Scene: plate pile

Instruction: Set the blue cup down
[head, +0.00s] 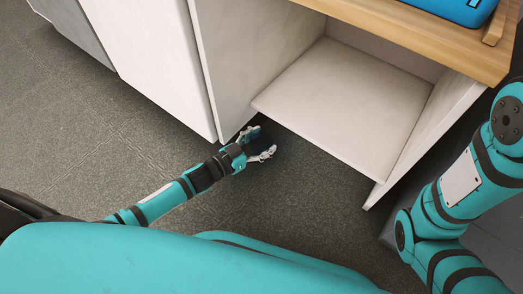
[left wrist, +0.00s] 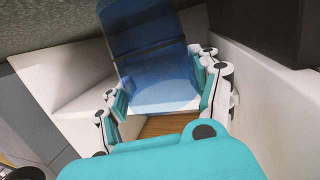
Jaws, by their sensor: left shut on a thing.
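The blue cup (left wrist: 152,50) is see-through and fills the middle of the left wrist view, between the two fingers of my left gripper (left wrist: 160,92). The gripper is shut on it. In the head view my left gripper (head: 257,145) is low, beside the open cabinet compartment, near the edge of its white shelf board (head: 345,100). The cup shows there only as a small dark patch in the fingers, mostly hidden. I cannot tell whether it touches anything beneath it. My right arm shows at the right of the head view, but its gripper is out of view.
A white cabinet panel (head: 200,70) stands just behind and left of my left gripper. The wooden countertop (head: 430,38) lies above the compartment, with a blue object (head: 455,8) on it. Grey floor (head: 100,130) is clear to the left.

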